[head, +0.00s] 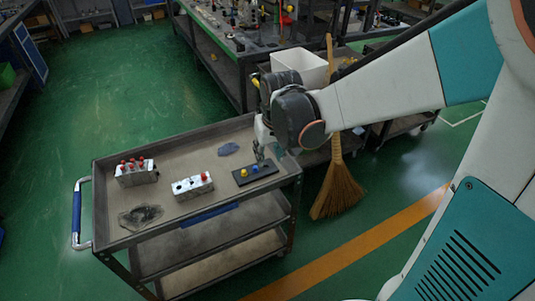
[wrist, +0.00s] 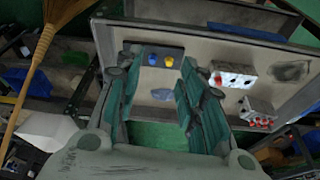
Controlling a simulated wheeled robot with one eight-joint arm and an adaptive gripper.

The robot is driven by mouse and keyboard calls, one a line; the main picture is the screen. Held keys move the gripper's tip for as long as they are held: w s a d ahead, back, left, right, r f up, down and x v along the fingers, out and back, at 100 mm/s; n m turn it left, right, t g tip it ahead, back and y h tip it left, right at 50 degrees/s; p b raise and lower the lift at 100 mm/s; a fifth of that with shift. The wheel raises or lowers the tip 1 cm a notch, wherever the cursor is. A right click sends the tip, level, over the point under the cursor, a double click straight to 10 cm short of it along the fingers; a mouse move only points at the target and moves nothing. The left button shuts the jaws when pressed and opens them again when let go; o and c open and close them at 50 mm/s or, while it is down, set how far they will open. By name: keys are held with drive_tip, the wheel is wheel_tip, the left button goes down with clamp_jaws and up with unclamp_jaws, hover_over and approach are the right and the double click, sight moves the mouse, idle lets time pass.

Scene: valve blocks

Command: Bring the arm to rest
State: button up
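My gripper (head: 260,152) is above the right end of the cart's top, close over a black plate (head: 243,178) in the head view. In the wrist view its two fingers (wrist: 157,62) are spread apart with nothing between them. Another valve block (head: 136,176) with several red knobs stands at the left. Whether the gripper touches anything cannot be told.
The grey cart (head: 105,210) has a raised rim and a blue handle at the left. Two dark flat patches lie on its top. A broom (head: 337,187) stands right of the cart, near a white bin (head: 300,67). Green floor is clear at the left.

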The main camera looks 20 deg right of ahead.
drive_tip(key=s+r+t, duration=0.2)
drive_tip(key=s+r, duration=0.3)
drive_tip(key=s, duration=0.3)
drive_tip(key=s+r+t, duration=0.2)
drive_tip(key=s+r, duration=0.2)
drive_tip(key=s, duration=0.5)
drive_tip(key=shift+a+r, duration=0.25)
drive_tip(key=shift+r, duration=0.15)
